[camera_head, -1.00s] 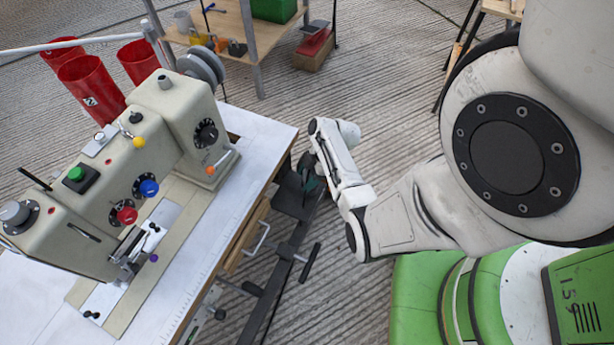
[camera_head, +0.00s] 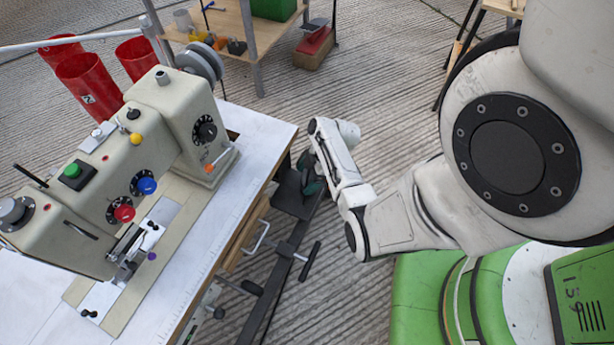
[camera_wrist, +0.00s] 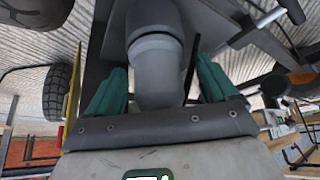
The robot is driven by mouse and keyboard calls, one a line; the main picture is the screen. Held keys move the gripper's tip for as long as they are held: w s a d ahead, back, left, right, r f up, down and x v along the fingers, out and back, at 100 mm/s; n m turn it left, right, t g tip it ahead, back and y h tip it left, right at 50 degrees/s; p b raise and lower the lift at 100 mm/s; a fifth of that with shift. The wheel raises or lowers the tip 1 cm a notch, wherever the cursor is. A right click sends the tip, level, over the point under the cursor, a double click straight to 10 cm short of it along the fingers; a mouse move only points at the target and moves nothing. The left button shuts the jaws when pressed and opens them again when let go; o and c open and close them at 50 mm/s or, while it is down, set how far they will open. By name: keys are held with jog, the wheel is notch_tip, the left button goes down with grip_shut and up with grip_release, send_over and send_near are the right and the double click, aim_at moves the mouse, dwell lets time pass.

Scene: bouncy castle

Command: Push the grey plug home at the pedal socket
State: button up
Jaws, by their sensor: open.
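The grey plug (camera_wrist: 157,70) is a thick grey cylinder in the wrist view, between the two dark green fingers of my gripper (camera_wrist: 158,88). The fingers are open, one on each side of it, and whether either touches it is unclear. A dark ring runs around the grey body, with a lighter grey part beyond it. I cannot tell the pedal socket apart from these grey parts, nor how deep the plug sits. In the head view my gripper (camera_head: 313,184) is low beside the table, over dark pedal framework (camera_head: 290,208); the plug is hidden there.
A cream sewing machine (camera_head: 150,150) stands on a white table (camera_head: 258,140) left of my arm. Dark bars (camera_head: 268,290) run below the table edge. Red bins (camera_head: 88,80) and a wooden shelf (camera_head: 235,30) stand behind. Ribbed floor (camera_head: 390,100) is clear behind my arm.

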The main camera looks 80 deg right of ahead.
jog(key=p+v, duration=0.4)
jog(key=v, duration=0.6)
jog(key=shift+r, duration=0.25)
jog(key=shift+s+d, duration=0.1)
jog(key=shift+s, duration=0.05)
dwell(0.3)
